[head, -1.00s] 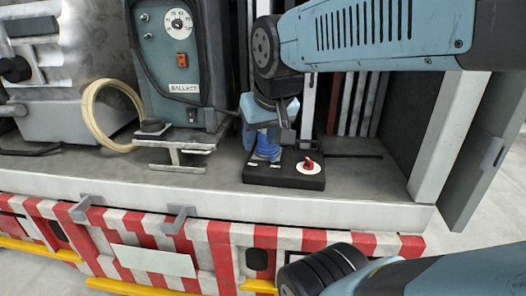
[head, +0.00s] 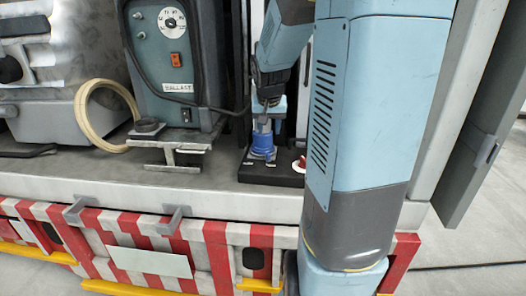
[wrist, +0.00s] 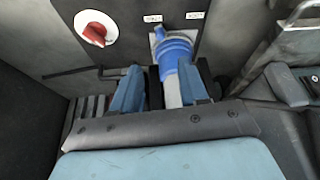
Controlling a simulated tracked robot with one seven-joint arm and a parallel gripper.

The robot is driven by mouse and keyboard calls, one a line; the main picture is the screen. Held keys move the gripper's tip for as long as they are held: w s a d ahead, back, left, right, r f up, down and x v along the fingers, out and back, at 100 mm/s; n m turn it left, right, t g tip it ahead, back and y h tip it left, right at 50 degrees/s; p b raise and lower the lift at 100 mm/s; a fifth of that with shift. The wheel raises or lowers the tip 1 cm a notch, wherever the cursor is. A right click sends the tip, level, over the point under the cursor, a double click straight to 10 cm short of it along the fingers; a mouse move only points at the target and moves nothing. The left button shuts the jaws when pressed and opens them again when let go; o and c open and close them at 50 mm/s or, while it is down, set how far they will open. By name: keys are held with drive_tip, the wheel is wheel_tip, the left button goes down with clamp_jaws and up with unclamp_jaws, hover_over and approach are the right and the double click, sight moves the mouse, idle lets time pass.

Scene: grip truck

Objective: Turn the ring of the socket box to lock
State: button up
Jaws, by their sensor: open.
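The socket box (head: 255,173) is a low black box on the truck's deck. Its blue ring (head: 263,146) stands upright on the left part of the box. The ring also shows in the wrist view (wrist: 174,52), beside two small white labels too blurred to read. My gripper (head: 267,112) is above the ring, pointing down. In the wrist view my gripper (wrist: 158,88) is open, with a blue finger on each side of a grey-blue cylinder joined to the ring. I cannot tell whether the fingers touch it.
A red knob (wrist: 95,32) on a white disc sits on the same box. A grey-green ballast unit (head: 178,60) and a cream hose coil (head: 84,118) stand to the left. The deck's front edge (head: 150,197) is clear.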

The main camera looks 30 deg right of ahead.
sight(269, 154)
drive_tip(key=x, duration=1.4)
drive_tip(key=shift+d, duration=0.1)
clamp_jaws()
idle(0.4)
